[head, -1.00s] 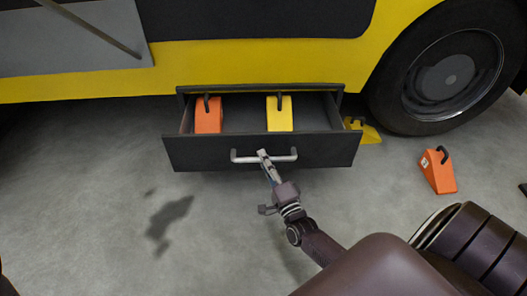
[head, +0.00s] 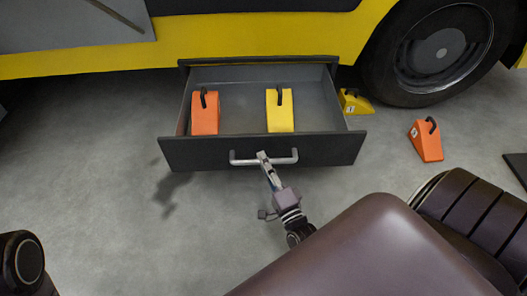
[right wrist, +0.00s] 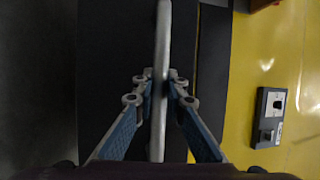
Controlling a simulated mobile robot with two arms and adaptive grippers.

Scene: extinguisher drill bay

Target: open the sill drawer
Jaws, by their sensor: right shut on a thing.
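The dark sill drawer (head: 225,152) is pulled well out from under the yellow vehicle's side. An orange wheel chock (head: 205,113) and a yellow wheel chock (head: 280,110) with black handles stand in it. The silver bar handle (head: 243,159) runs across the drawer front and also shows upright in the right wrist view (right wrist: 162,40). My right gripper (head: 263,158) is shut on the middle of this handle, with a finger on each side of the bar (right wrist: 160,88). My left gripper is not in view; a dark part of my own body shows at the lower left.
A yellow chock (head: 353,102) and an orange chock (head: 427,141) stand on the floor to the right, near the big black wheel (head: 437,55). A dark flat thing (head: 517,166) lies at the right edge. The grey floor left of the drawer is clear.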

